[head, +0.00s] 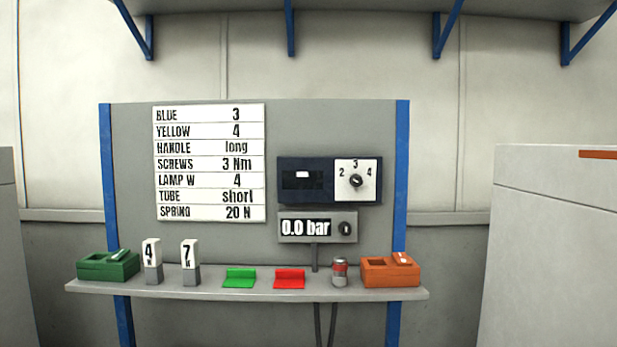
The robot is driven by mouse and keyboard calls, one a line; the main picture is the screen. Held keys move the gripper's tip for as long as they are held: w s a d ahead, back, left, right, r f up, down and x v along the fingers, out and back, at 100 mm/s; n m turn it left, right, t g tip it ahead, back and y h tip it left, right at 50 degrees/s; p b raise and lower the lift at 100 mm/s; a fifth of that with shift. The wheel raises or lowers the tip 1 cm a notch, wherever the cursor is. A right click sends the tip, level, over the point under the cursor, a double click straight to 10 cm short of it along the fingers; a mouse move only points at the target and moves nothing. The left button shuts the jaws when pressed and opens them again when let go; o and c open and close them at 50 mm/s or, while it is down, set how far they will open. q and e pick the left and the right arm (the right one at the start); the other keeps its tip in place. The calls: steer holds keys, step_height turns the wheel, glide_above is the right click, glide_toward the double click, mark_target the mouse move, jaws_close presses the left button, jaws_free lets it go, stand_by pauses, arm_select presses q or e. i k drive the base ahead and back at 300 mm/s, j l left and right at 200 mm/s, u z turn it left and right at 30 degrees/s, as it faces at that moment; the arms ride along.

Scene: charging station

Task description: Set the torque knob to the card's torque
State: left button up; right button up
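The white card (209,163) hangs on the grey panel at the left. Its rows read BLUE 3, YELLOW 4, HANDLE long, SCREWS 3 Nm, LAMP W 4, TUBE short, SPRING 20 N. A small dark knob (356,181) sits on a white dial plate (371,192) marked 2, 3 and 4, with 3 at the top. The plate is on the right of a dark blue box (301,193). The knob's pointer is too small to read surely. Neither of my grippers is in view.
Below is a gauge reading 0.0 bar (306,227) with its own knob (346,228). The shelf (210,290) holds a green box (108,266), lamps marked 4 and 7 (190,262), green (239,278) and red (290,279) holders, a small can (340,271) and an orange box (390,273).

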mark_target(356, 180)
steer(key=l+z, duration=0.2)
steer(key=l, duration=0.5)
steer(key=i+l+z, duration=0.15)
steer(key=l, duration=0.5)
